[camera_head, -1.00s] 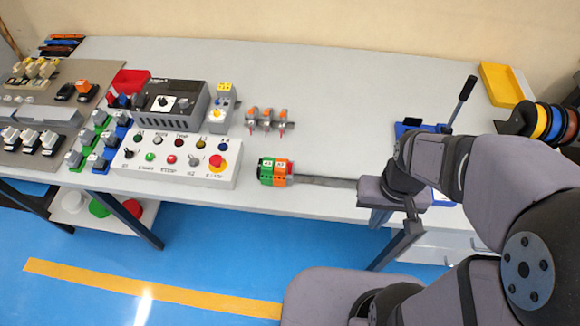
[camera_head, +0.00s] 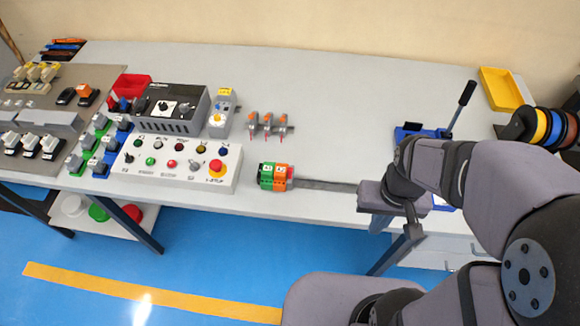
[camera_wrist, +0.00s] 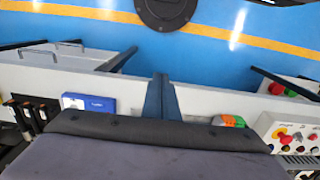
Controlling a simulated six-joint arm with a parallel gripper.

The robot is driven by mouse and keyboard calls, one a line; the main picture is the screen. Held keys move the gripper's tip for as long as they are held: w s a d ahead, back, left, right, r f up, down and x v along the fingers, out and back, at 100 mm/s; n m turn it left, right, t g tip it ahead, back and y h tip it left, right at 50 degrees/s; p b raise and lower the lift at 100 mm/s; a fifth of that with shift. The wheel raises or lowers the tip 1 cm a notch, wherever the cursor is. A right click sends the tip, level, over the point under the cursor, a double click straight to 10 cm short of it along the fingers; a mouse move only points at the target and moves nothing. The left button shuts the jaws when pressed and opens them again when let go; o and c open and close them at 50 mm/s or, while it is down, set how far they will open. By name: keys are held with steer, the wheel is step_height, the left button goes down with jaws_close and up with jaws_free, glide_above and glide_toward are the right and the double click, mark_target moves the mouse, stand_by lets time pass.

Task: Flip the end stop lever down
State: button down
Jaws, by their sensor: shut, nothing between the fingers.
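The blue bender (camera_head: 410,131) stands behind my arm at the right of the table, partly hidden by it. A long lever with a black grip (camera_head: 461,106) rises from it, tilted up to the right. I cannot make out a separate end stop lever. My gripper (camera_head: 412,228) is near the table's front edge, in front of the bender; its fingers are small here. In the wrist view my gripper's fingers (camera_wrist: 162,95) are together and empty. A blue part with a white label (camera_wrist: 88,103) lies to their left, apart from them.
Green and orange terminal blocks (camera_head: 275,176) sit on a metal rail (camera_head: 325,185) that runs toward my gripper. A white button panel (camera_head: 180,160) stands to the left. Wire spools (camera_head: 545,125) and a yellow tray (camera_head: 500,89) are at right. The back middle of the table is clear.

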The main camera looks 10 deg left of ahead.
step_height(320, 180, up, 4)
steer(key=t+b, duration=0.2)
steer(key=b, duration=1)
glide_above(290, 173)
steer(key=w+d, duration=0.1)
steer(key=w, duration=0.3)
steer(key=shift+w+a+r, duration=0.1)
steer(key=shift+w+a, duration=0.15)
steer(key=shift+a, duration=0.2)
steer(key=shift+s+f+p, duration=0.25)
steer(key=shift+s+f, duration=0.15)
steer(key=shift+f, duration=1.15)
steer(key=shift+s+f+p, duration=0.2)
steer(key=shift+s+f, duration=0.15)
steer(key=shift+f, duration=1.15)
steer(key=shift+s+f+p, duration=0.25)
steer(key=shift+s+f, duration=0.15)
steer(key=shift+f, duration=1.15)
